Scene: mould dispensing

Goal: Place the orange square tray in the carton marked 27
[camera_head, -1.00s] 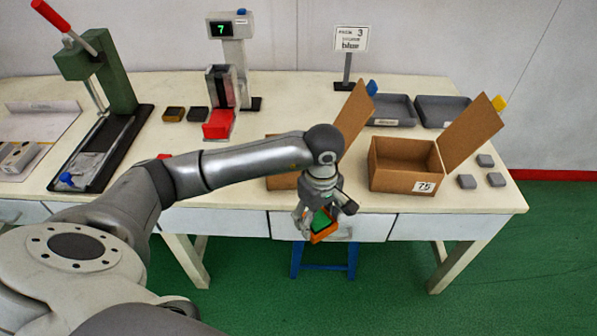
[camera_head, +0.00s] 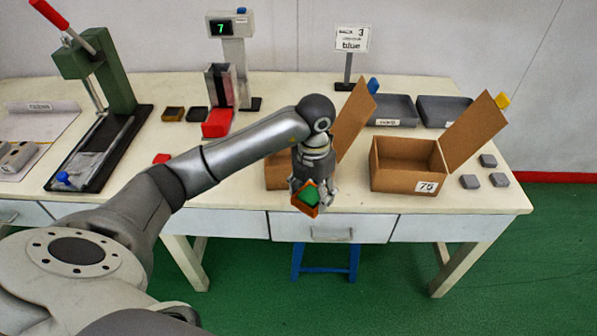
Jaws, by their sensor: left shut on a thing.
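My left gripper (camera_head: 311,190) is shut on the orange square tray (camera_head: 299,206), which has a green piece inside. The tray is tilted and held in front of the table's front edge, just in front of an open carton (camera_head: 277,176). My left arm covers much of that carton, and its number is hidden. Its raised brown flap (camera_head: 353,122) shows behind my wrist. A second open carton (camera_head: 402,182), marked 75, stands to the right. No 27 can be read. My right gripper is not in view.
Two grey bins (camera_head: 393,110) stand behind the cartons, and several small grey blocks (camera_head: 470,182) lie to the right. A sign (camera_head: 351,40) reading blue, a display stand (camera_head: 221,28) showing 7 and a green lever press (camera_head: 100,70) stand farther back. A blue stool (camera_head: 325,271) is below.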

